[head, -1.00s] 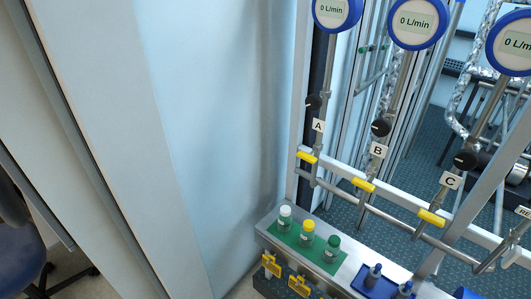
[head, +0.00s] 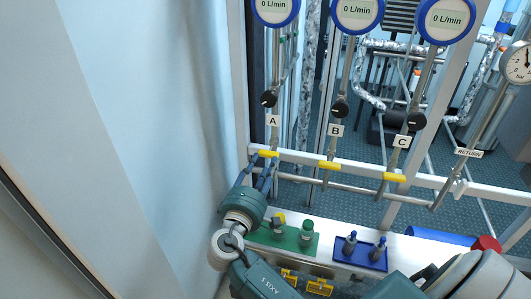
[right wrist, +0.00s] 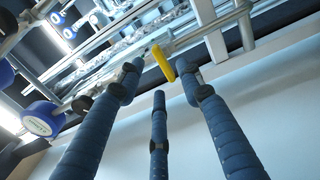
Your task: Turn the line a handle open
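The line A handle (head: 268,154) is a small yellow lever below the "A" label (head: 273,120), lying crosswise to its upright pipe. My right gripper (head: 264,172) reaches up to it from below in the head view. In the right wrist view, the yellow handle (right wrist: 163,63) shows between the tips of the spread blue fingers of the gripper (right wrist: 158,75). The gripper is open, with gaps visible beside the handle. Whether any finger touches it I cannot tell. My left gripper is not in view.
Yellow handles of line B (head: 330,166) and line C (head: 395,176) sit to the right, also crosswise. Below are a green tray (head: 285,240) with capped bottles and a blue tray (head: 358,255) with blue-topped items. A pale wall stands close on the left.

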